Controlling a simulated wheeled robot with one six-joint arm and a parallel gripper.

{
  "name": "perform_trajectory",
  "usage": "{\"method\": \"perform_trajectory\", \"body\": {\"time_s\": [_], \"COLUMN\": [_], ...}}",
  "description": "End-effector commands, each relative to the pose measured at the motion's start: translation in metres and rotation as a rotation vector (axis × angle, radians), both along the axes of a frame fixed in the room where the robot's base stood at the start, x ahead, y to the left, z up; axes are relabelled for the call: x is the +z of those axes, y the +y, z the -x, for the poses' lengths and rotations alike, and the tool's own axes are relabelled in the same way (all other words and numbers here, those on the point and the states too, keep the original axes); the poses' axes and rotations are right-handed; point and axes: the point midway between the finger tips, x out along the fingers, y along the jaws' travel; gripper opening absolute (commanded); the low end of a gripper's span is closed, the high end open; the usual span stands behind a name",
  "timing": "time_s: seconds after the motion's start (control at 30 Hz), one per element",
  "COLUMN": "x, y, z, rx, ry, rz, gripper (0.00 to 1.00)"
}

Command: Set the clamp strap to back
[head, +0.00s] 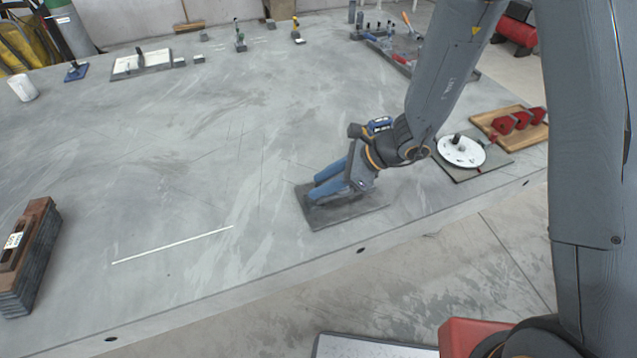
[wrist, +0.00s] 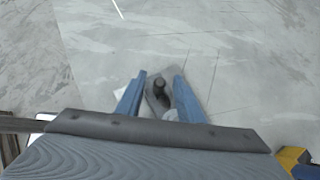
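My gripper (head: 318,188) reaches down over a dark flat plate (head: 352,214) near the table's front edge. In the wrist view its two blue fingers (wrist: 159,78) stand apart. A dark upright post or knob (wrist: 160,90) shows between them, on the grey plate (wrist: 152,103). I cannot tell whether either finger touches the post. In the head view the fingers and wrist hide the post. I cannot make out the clamp strap for certain or tell which way it points; a small light grey part (wrist: 170,115) beside the right finger is mostly hidden.
To the right, a white disc (head: 461,151) with a black knob sits on a plate, beside a wooden board (head: 508,122) with red parts. A brown and grey block (head: 28,258) stands far left. A white line (head: 172,245) marks the table. The middle is mostly clear.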

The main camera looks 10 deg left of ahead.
Motion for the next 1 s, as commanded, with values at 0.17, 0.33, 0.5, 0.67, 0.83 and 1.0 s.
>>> {"method": "perform_trajectory", "body": {"time_s": [0.17,0.33,0.5,0.67,0.83,1.0], "x": [-0.0084,-0.0105,-0.0103,-0.0100,-0.0100,-0.0103], "y": [0.0084,0.0099,0.0098,0.0098,0.0097,0.0092], "z": [0.0002,-0.0001,-0.0002,-0.0002,-0.0002,-0.0010], "rx": [0.001,0.000,0.000,0.000,0.000,-0.011], "ry": [0.001,0.000,0.000,0.000,0.000,-0.001], "rz": [0.001,0.001,0.001,0.000,0.000,0.000], "gripper": [0.34,0.34,0.29,0.02,0.00,0.00]}}
